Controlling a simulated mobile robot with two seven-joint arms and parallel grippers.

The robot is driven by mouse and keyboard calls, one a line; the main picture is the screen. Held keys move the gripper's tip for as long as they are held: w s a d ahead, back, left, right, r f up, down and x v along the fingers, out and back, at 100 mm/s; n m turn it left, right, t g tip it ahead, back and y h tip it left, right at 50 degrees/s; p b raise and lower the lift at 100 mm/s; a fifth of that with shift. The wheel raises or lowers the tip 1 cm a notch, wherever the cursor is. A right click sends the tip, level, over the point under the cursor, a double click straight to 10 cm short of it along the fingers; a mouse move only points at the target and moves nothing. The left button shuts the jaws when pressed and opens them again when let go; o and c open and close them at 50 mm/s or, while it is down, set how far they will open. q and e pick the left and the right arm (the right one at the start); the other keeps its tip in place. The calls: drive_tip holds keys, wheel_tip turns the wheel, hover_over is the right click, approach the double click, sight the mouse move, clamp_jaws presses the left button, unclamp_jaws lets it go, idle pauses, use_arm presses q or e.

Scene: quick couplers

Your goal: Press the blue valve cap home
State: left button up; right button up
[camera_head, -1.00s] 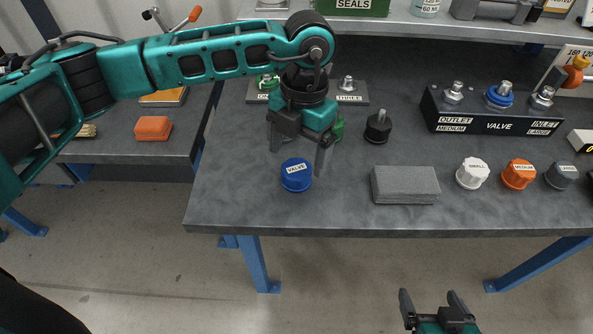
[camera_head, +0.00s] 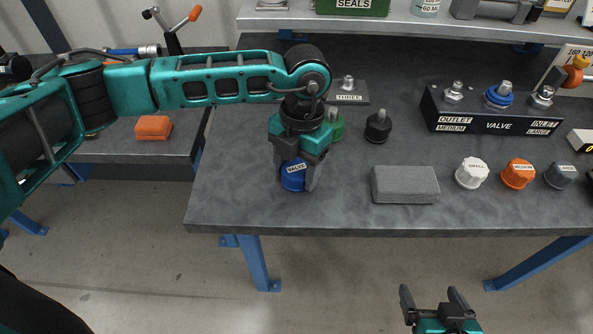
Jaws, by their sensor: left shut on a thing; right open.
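The blue valve cap (camera_head: 293,178), with a white label, stands on the grey table (camera_head: 240,205) near its front left. My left gripper (camera_head: 297,180) points down with a finger on either side of the cap and is shut on it. The valve block (camera_head: 490,125) stands at the back right, marked outlet, valve and inlet. Its middle fitting (camera_head: 499,96) has a blue ring, between two bare metal fittings. My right gripper (camera_head: 437,302) is open and empty, low in the picture in front of the table edge.
A grey block (camera_head: 405,185) lies mid-table. White (camera_head: 472,172), orange (camera_head: 517,174) and dark grey (camera_head: 561,175) caps stand to its right. A black knob (camera_head: 378,127) and green cap (camera_head: 337,125) stand behind. A shelf (camera_head: 460,30) runs along the back.

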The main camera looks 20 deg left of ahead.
sight(297, 167)
use_arm(q)
drive_tip(key=c, duration=0.4)
drive_tip(key=shift+r, duration=0.15)
wheel_tip(297, 167, up, 20)
idle(0.3)
drive_tip(key=o, duration=0.6)
drive_tip(key=c, duration=0.4)
